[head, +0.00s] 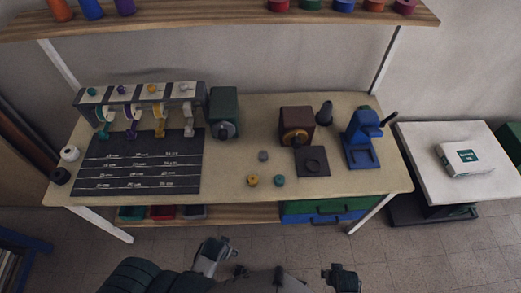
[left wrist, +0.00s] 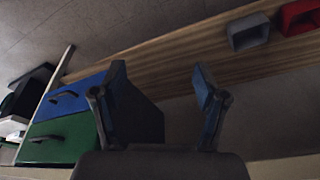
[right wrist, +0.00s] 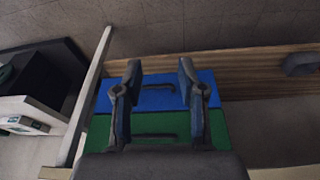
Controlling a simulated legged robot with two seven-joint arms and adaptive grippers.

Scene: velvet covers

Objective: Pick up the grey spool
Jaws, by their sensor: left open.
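The grey spool (head: 263,156) stands on the workbench (head: 230,178), a little right of its middle. A yellow spool (head: 253,180) and a teal spool (head: 279,181) stand just in front of it. My left gripper (head: 212,252) is in front of the bench, apart from the spools. In the left wrist view its fingers (left wrist: 160,88) are spread with nothing between them. My right gripper (head: 341,278) is also in front of the bench, farther right. Its fingers (right wrist: 158,85) are apart and empty in the right wrist view. Neither wrist view shows the grey spool.
A rack with hanging coloured threads (head: 140,95) and a dark lettered mat (head: 140,165) fill the bench's left. A green box (head: 223,112), a brown box (head: 296,122), a dark square plate (head: 312,162) and a blue press (head: 360,142) stand around the spools. Blue and green drawers (head: 325,210) sit below.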

